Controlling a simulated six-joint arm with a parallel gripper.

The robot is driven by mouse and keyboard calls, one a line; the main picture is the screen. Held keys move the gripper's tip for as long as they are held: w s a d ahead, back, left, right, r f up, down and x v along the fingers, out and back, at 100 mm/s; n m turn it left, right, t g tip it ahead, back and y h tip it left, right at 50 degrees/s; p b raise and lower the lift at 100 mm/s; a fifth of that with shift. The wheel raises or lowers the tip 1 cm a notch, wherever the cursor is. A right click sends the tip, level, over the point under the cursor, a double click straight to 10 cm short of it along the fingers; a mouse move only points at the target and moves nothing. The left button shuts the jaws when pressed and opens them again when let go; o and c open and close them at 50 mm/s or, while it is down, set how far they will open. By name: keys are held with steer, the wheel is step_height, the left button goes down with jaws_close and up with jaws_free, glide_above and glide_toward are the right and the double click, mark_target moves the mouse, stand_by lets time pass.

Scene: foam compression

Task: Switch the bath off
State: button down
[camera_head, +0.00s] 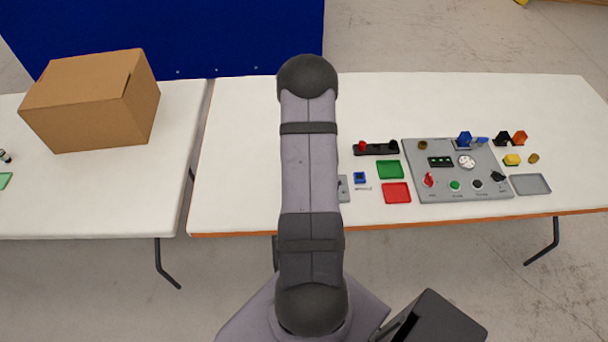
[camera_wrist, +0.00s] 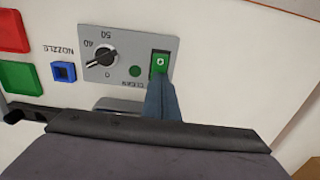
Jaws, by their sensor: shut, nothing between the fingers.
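A grey panel labelled CLEAN (camera_wrist: 118,44) shows upside down in the wrist view. It carries a black dial knob (camera_wrist: 104,55) with the marks 0, 40 and 50, a round green lamp or button (camera_wrist: 134,71), and a green rocker switch (camera_wrist: 160,62) with a white mark on it. My gripper (camera_wrist: 157,85) is shut and empty, its blue-grey fingertips at the near edge of the rocker; I cannot tell whether they touch it. In the head view only the panel's right edge (camera_head: 344,188) shows; my arm hides the rest and my gripper.
A blue NOZZLE block (camera_wrist: 63,72), a red tray (camera_wrist: 12,32) and a green tray (camera_wrist: 20,78) lie beside the panel. A larger grey board (camera_head: 445,190) with knobs and buttons stands to the right on the white table (camera_head: 245,150). A cardboard box (camera_head: 90,100) is on the left table.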

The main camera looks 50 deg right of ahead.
steer(key=shift+s+a+r+p, duration=0.1)
steer(key=shift+s+a+p, duration=0.25)
steer(key=shift+s+a, duration=0.3)
steer(key=shift+d+r, duration=0.1)
step_height(320, 180, up, 4)
steer(key=p, duration=0.3)
steer(key=shift+r, duration=0.1)
steer(key=shift+w+r, duration=0.1)
steer(key=shift+r, duration=0.25)
step_height(320, 180, up, 9)
steer(key=b, duration=0.3)
steer(key=b, duration=0.3)
steer(key=shift+s+f, duration=0.2)
steer(key=shift+f, duration=0.15)
steer(key=shift+s+a+r+b, duration=0.2)
steer(key=shift+a+b, duration=0.15)
steer(key=shift+b, duration=0.8)
